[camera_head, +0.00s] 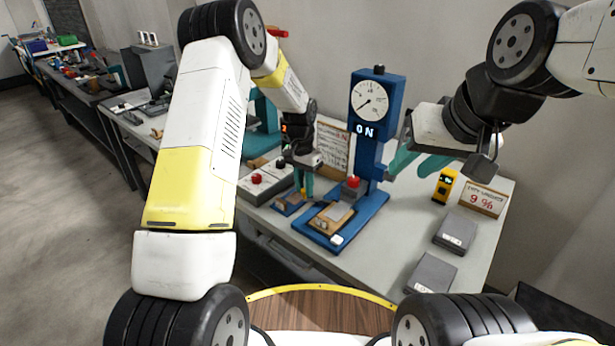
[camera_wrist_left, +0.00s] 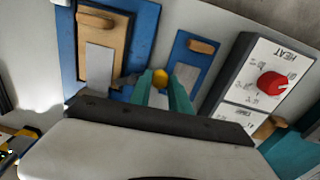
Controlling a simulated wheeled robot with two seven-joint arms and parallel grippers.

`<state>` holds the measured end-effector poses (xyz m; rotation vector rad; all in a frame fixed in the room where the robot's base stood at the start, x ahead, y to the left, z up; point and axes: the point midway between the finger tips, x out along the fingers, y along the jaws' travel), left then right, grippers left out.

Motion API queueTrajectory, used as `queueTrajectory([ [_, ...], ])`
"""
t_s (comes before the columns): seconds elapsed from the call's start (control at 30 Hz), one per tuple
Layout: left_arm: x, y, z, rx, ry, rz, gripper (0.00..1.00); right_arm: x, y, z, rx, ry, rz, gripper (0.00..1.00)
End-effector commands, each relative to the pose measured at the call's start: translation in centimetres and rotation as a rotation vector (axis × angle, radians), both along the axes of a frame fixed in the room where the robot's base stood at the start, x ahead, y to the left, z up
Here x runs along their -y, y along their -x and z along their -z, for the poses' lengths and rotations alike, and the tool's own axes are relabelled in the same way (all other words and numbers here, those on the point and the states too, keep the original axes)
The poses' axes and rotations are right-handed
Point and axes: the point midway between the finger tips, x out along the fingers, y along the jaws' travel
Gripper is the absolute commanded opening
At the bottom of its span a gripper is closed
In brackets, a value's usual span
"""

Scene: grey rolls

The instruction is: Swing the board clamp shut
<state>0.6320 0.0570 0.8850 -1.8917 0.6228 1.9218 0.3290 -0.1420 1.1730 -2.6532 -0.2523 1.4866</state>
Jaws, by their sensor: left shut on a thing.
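The blue press stand (camera_head: 377,207) has a dial and a lit "ON" display. A wooden board with a grey plate (camera_head: 336,216) lies on its base; they also show in the left wrist view (camera_wrist_left: 99,68). My left gripper (camera_head: 306,190) points down beside the board's left edge. In the left wrist view its teal fingers (camera_wrist_left: 161,88) are shut on a small yellow knob (camera_wrist_left: 160,77), apparently the clamp's handle. The clamp's arm is mostly hidden by the fingers. My right gripper (camera_head: 416,162) is open and empty, above the table right of the stand.
A small blue plate (camera_head: 290,204) lies left of the stand, close to my left gripper. A heat control box (camera_head: 263,187) with a red knob stands further left. Grey boxes (camera_head: 456,232), a yellow device (camera_head: 445,186) and a sign (camera_head: 484,199) stand on the right.

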Motion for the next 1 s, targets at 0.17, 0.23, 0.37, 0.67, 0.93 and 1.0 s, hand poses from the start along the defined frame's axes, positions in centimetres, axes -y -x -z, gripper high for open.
queueTrajectory([
  [0.17,0.1,-0.8,-0.1,0.003,0.002,0.12,0.0,0.0,0.0,0.0,0.0,0.0,0.0,0.36],
  [0.23,0.2,-1.0,-0.1,0.003,0.001,0.159,0.0,0.0,0.0,0.0,0.0,0.0,0.0,0.36],
  [0.37,0.3,-1.2,-0.1,0.002,0.0,0.214,0.0,0.0,0.0,0.0,0.0,0.0,0.0,0.36],
  [0.67,0.4,-1.5,-0.1,0.002,0.0,0.269,0.0,0.0,0.0,0.0,0.0,0.0,0.0,0.36],
  [0.93,0.4,-1.5,-0.1,0.003,0.001,0.273,0.0,0.0,0.0,0.0,0.0,0.0,0.0,0.36],
  [1.0,0.4,-1.5,-0.1,0.004,0.0,0.273,0.0,0.0,0.0,0.0,0.0,0.0,0.0,0.36],
])
